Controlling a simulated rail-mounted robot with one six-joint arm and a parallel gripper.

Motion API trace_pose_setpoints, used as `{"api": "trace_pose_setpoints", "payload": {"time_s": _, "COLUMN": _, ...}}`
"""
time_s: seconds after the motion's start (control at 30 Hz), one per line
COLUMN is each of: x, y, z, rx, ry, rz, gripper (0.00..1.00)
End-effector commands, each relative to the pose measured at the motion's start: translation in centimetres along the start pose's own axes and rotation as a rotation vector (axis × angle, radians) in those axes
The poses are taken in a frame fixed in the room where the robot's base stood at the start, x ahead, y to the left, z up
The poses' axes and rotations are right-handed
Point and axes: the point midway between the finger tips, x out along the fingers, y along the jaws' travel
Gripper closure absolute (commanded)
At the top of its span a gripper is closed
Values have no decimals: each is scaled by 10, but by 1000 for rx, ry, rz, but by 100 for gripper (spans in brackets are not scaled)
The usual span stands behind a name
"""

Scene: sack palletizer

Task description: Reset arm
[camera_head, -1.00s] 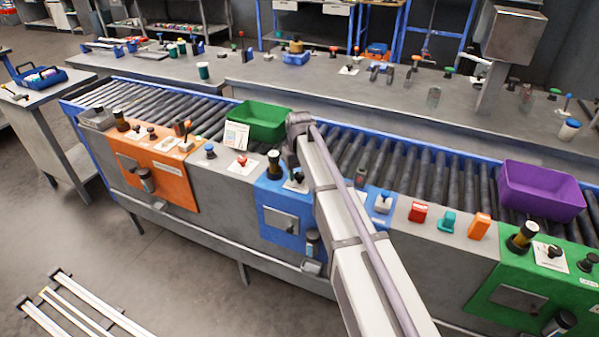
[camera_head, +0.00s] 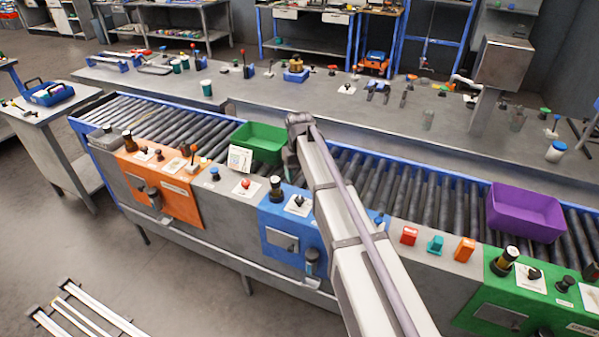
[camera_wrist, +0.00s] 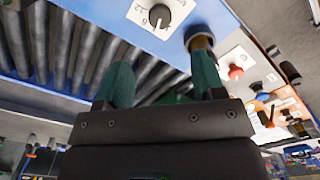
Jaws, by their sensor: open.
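My gripper (camera_wrist: 162,82) shows in the wrist view as two teal fingers spread apart with nothing between them. It is close to the roller conveyor (camera_wrist: 60,50) and a blue panel with a black dial (camera_wrist: 158,16). A black-and-gold knob (camera_wrist: 200,42) shows just beyond the right finger.
A green bin (camera_head: 262,150) and a purple bin (camera_head: 525,215) stand on the conveyor. Orange (camera_head: 165,195) and green (camera_head: 500,318) panels with raised knobs line its front. A grey bench (camera_head: 300,100) with small items stands behind. Floor at the lower left is mostly open, with white rails (camera_head: 90,312).

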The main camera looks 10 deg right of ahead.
Motion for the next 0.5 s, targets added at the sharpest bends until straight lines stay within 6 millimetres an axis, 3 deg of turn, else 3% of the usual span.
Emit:
{"api": "trace_pose_setpoints", "payload": {"time_s": 0.33, "x": -1, "y": -1, "z": 6, "rx": 25, "ry": 0, "rz": 0, "gripper": 37}}
{"api": "trace_pose_setpoints", "payload": {"time_s": 0.37, "x": -1, "y": -3, "z": 17, "rx": 37, "ry": 0, "rz": 0, "gripper": 37}}
{"api": "trace_pose_setpoints", "payload": {"time_s": 0.43, "x": -1, "y": -8, "z": 58, "rx": 68, "ry": -1, "rz": 0, "gripper": 37}}
{"api": "trace_pose_setpoints", "payload": {"time_s": 0.5, "x": -1, "y": -13, "z": 115, "rx": 105, "ry": -1, "rz": 1, "gripper": 37}}
